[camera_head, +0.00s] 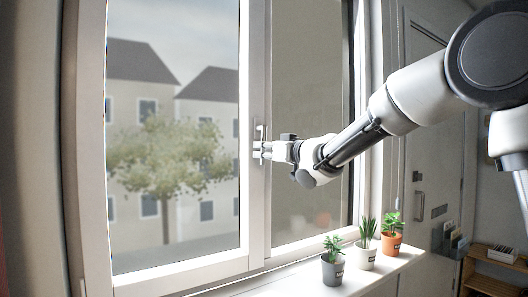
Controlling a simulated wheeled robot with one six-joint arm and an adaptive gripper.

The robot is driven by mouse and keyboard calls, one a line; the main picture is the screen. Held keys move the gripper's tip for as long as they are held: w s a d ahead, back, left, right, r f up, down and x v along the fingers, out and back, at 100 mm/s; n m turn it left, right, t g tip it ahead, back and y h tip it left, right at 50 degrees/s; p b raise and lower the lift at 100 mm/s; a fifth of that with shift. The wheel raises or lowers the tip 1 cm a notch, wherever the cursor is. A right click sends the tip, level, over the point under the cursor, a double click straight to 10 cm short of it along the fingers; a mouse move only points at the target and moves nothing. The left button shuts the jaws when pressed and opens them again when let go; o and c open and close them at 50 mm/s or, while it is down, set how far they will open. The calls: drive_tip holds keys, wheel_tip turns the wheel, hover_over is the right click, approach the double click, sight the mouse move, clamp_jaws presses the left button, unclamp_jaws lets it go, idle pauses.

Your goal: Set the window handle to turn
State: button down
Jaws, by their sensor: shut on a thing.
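The window handle (261,131) is a small light-coloured lever on the middle upright of the white-framed window (256,215). Its upper part points up above my gripper. My gripper (263,150) reaches in from the right and is shut on the handle's lower part. The fingers hide some of the handle. The left sash (175,150) shows houses and a tree through its glass and looks closed.
Potted plants stand on the sill (375,276) below my arm: one in a grey pot (332,271), one in a white pot (366,256), one in an orange pot (391,244). A door (432,150) and a wooden shelf (495,268) are at the right.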

drive_tip(key=s+a+m, duration=0.1)
drive_tip(key=m, duration=0.2)
drive_tip(key=a+r+m+t, duration=0.1)
drive_tip(key=m, duration=0.2)
drive_tip(key=s+a+r+m, duration=0.1)
drive_tip(key=a+m, duration=0.1)
drive_tip(key=m, duration=0.1)
drive_tip(key=shift+s+r+m+t, duration=0.15)
drive_tip(key=shift+s+m+t, duration=0.2)
drive_tip(key=shift+m+t, duration=0.05)
drive_tip(key=shift+s+a+r+m+t+h, duration=0.25)
drive_tip(key=shift+r+m, duration=0.5)
drive_tip(key=shift+m, duration=0.85)
drive_tip(key=shift+s+a+r+m+t+h, duration=0.1)
drive_tip(key=shift+a+r+m+t+h, duration=0.35)
drive_tip(key=shift+m, duration=1.15)
drive_tip(key=shift+s+a+r+m+t+h, duration=0.15)
drive_tip(key=shift+r+m+t, duration=0.25)
drive_tip(key=shift+r+m, duration=0.9)
drive_tip(key=shift+d+f+m, duration=0.1)
drive_tip(key=shift+f+m, duration=0.15)
drive_tip(key=shift+m, duration=0.25)
drive_tip(key=c, duration=1.4)
unclamp_jaws()
